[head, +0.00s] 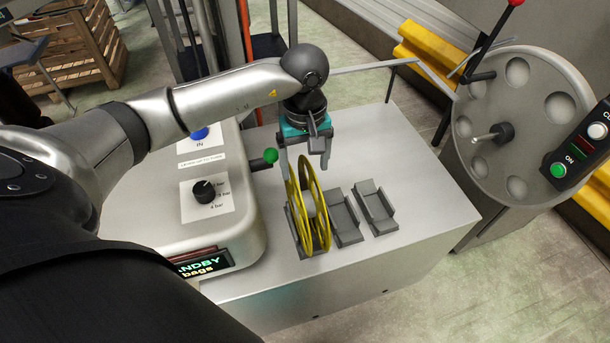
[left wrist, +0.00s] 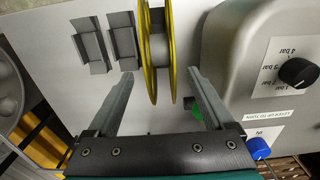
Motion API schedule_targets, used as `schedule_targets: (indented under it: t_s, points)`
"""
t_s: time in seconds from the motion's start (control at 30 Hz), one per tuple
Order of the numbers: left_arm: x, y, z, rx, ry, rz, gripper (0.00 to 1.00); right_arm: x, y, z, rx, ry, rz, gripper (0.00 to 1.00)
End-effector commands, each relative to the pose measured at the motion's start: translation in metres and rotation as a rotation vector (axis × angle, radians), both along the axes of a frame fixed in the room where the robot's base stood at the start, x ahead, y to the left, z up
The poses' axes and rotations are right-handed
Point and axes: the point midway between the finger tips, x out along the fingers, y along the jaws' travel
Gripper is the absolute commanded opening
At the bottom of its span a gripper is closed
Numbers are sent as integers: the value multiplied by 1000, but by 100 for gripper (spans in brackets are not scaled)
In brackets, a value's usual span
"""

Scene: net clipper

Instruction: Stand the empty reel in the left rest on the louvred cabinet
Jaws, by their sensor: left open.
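The empty yellow reel (head: 318,215) stands upright in the left rest (head: 294,240) on the flat top of the cabinet (head: 265,298). Its two yellow rims and grey hub also show in the left wrist view (left wrist: 158,48). My left gripper (head: 304,166) is open at the far upper side of the reel. In the left wrist view its two fingers (left wrist: 160,78) lie on either side of the reel, with gaps to both rims. The reel hides most of the left rest. My right gripper is not in view.
The middle rest (head: 345,220) and right rest (head: 376,208) are empty. A grey machine housing (head: 225,235) with a knob, display and green-tipped lever (head: 269,156) stands close left of the reel. A large disc with round holes (head: 475,110) stands at the right. The cabinet top's right part is clear.

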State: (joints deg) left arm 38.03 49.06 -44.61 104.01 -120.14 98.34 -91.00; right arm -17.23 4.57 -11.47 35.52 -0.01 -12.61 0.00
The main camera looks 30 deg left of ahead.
Motion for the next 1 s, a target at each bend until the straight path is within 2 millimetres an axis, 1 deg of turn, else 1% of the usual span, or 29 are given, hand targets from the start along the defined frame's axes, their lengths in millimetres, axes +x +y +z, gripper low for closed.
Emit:
schedule_targets:
  t_s: [0.03, 0.1, 0.2, 0.33, 0.5, 1.0]
  points:
    - [1, 0, 13, 0, -6, -2, 86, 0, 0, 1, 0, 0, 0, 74]
    - [1, 0, 28, 0, -5, -1, 86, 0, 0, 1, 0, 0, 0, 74]
    - [1, 0, 44, 1, -3, -1, 86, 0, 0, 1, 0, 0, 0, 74]
    - [0, 0, 58, -1, -2, 0, 86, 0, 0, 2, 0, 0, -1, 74]
    - [0, 0, 64, 0, 1, 0, 86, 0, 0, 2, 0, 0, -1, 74]
    - [0, 0, 63, -1, 1, 0, 86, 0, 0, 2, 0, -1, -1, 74]
